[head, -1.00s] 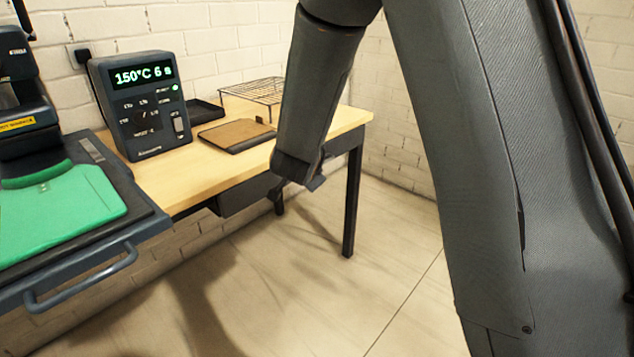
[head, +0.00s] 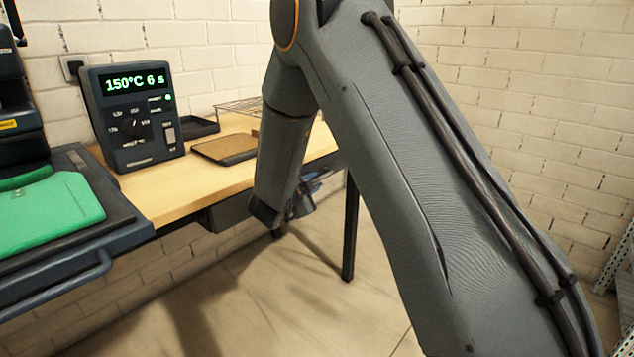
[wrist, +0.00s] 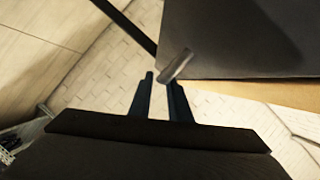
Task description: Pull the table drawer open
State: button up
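The drawer (head: 230,211) is a dark grey box under the wooden table top (head: 170,196). It looks shut, though my arm hides its right part in the head view. In the wrist view the dark drawer front (wrist: 235,40) fills the upper right, with a short grey metal handle (wrist: 176,64) at its lower left. My gripper (wrist: 161,80) is open, with a gap between its two dark fingers. The handle shows at the right fingertip; I cannot tell whether it lies between the fingers or touches them.
A control box (head: 130,115) reading 150°C, a brown pad (head: 226,148) and a wire rack (head: 238,106) stand on the table. A heat press with a green pad (head: 45,212) is at the left. A dark table leg (head: 349,230) stands at the right. The floor in front is clear.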

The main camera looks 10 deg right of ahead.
aim_at(316, 181)
jog(key=shift+x, duration=1.5)
jog(key=shift+c, duration=0.4)
grip_shut()
